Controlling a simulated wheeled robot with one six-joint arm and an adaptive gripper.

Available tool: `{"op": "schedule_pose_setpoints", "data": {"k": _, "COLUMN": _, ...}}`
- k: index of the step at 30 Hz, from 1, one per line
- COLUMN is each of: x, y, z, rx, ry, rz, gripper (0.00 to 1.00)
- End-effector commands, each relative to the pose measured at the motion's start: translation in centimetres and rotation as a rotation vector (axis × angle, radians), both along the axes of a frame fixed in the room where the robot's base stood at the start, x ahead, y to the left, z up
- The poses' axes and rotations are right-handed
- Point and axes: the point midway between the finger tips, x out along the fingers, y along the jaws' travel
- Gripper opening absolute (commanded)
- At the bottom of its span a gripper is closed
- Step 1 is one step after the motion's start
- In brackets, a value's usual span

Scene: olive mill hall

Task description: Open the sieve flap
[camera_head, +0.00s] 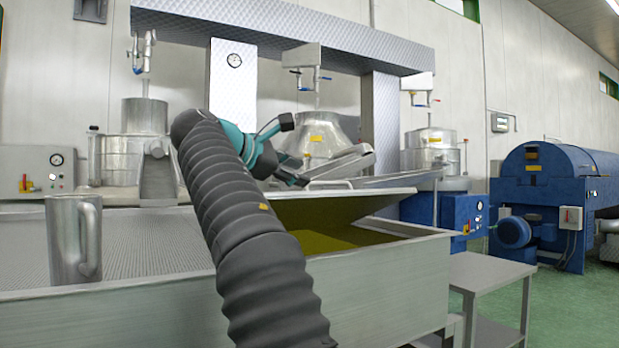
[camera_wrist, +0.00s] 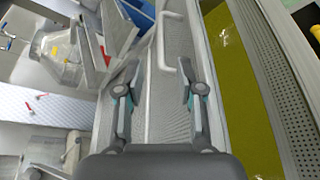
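The sieve flap (camera_head: 335,207) is a grey metal panel over the trough in the head view. It stands tilted up, with a gap under its near right side where greenish-yellow oil (camera_head: 345,239) shows. A pale bar handle (camera_head: 330,184) sits on its top. In the wrist view the flap's perforated surface (camera_wrist: 172,45) runs up the middle, with the handle (camera_wrist: 164,40) on it. My gripper (camera_wrist: 158,82) is open, its two fingers apart above the flap. The handle lies just ahead of the fingers; contact cannot be told. In the head view my arm partly hides the flap's left side.
The trough's metal rim (camera_head: 385,258) runs along the front. A metal jug (camera_head: 75,240) stands on the perforated cover at left. Steel vessels (camera_head: 322,135) stand behind. A side table (camera_head: 487,272) and blue machine (camera_head: 550,195) are at right.

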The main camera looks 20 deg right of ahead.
Motion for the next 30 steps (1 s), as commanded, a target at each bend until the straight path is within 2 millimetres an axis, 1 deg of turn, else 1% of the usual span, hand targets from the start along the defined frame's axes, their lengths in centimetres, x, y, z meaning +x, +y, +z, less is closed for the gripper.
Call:
{"op": "schedule_pose_setpoints", "data": {"k": 1, "x": -0.2, "y": 0.4, "z": 0.1, "rx": 0.0, "ry": 0.0, "rz": 0.001, "gripper": 0.37}}
{"op": "schedule_pose_setpoints", "data": {"k": 4, "x": -0.5, "y": 0.9, "z": 0.2, "rx": 0.0, "ry": 0.001, "rz": 0.001, "gripper": 0.37}}
{"op": "schedule_pose_setpoints", "data": {"k": 13, "x": -0.6, "y": 1.0, "z": 0.3, "rx": 0.0, "ry": 0.001, "rz": 0.0, "gripper": 0.37}}
{"op": "schedule_pose_setpoints", "data": {"k": 14, "x": -0.6, "y": 1.0, "z": 0.3, "rx": 0.0, "ry": 0.001, "rz": 0.0, "gripper": 0.32}}
{"op": "schedule_pose_setpoints", "data": {"k": 15, "x": -0.6, "y": 1.0, "z": 0.3, "rx": 0.001, "ry": 0.0, "rz": 0.001, "gripper": 0.22}}
{"op": "schedule_pose_setpoints", "data": {"k": 18, "x": -0.7, "y": 1.0, "z": 0.4, "rx": 0.006, "ry": -0.01, "rz": 0.015, "gripper": 0.0}}
{"op": "schedule_pose_setpoints", "data": {"k": 23, "x": -1.4, "y": 1.1, "z": 0.8, "rx": 0.039, "ry": -0.066, "rz": 0.104, "gripper": 0.0}}
{"op": "schedule_pose_setpoints", "data": {"k": 26, "x": -2.4, "y": 1.4, "z": 1.0, "rx": 0.087, "ry": -0.128, "rz": 0.196, "gripper": 0.0}}
{"op": "schedule_pose_setpoints", "data": {"k": 30, "x": -4.1, "y": 2.2, "z": 0.7, "rx": 0.172, "ry": -0.22, "rz": 0.323, "gripper": 0.0}}
